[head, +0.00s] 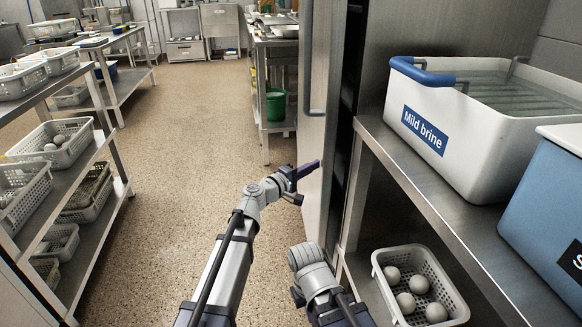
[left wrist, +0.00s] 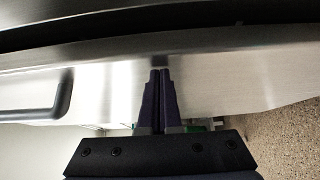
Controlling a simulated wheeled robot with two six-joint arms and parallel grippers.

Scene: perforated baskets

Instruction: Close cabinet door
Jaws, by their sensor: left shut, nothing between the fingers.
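The cabinet door (head: 318,150) is a pale metal panel with a long vertical grey handle (head: 308,80). It stands open, with a dark gap between it and the steel cabinet side. My left gripper (head: 308,169) is shut and empty, at the outer face of the door below the handle. In the left wrist view its fingers (left wrist: 161,74) point at the brushed metal door (left wrist: 220,75), with the handle (left wrist: 55,100) to the left. The tips look very close to the metal; I cannot tell if they touch. My right gripper is not in view; only part of that arm shows.
A steel shelf on the right holds a white "Mild brine" tub (head: 430,140) and a blue tub (head: 545,200). A perforated basket of white balls (head: 455,295) is below. Racks of baskets (head: 75,200) stand left. The speckled floor between is clear.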

